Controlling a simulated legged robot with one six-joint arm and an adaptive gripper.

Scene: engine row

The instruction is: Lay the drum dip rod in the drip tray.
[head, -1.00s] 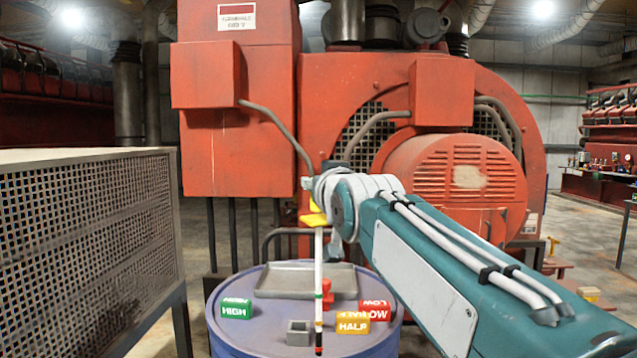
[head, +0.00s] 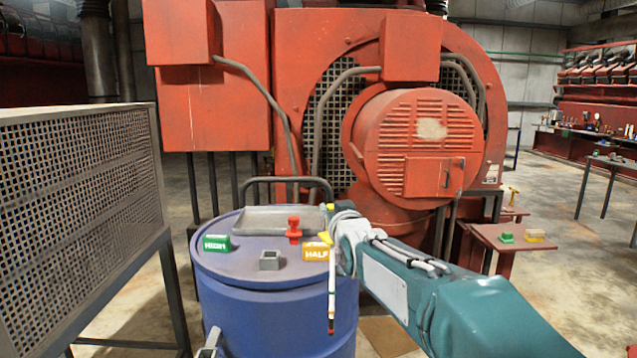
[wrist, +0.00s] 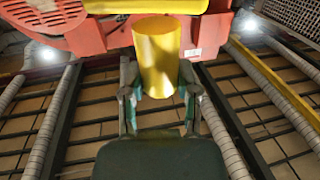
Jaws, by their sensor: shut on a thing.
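The dip rod (head: 332,285) is a thin white rod with green and dark red bands near its lower end. It hangs upright from my gripper (head: 331,226), in front of the drum's right side. In the wrist view my gripper (wrist: 158,85) is shut on the rod's yellow cylindrical handle (wrist: 156,45). The drip tray (head: 255,229) is a shallow grey metal tray lying on the back of the blue drum's top (head: 235,268). My gripper is just right of the tray, and its fingers are mostly hidden in the head view.
On the drum top are a green HIGH block (head: 216,243), a yellow HALF block (head: 316,252), a red knobbed piece (head: 293,231) and a small grey square socket (head: 269,261). A mesh cage (head: 85,190) stands left. The red engine (head: 340,120) is behind.

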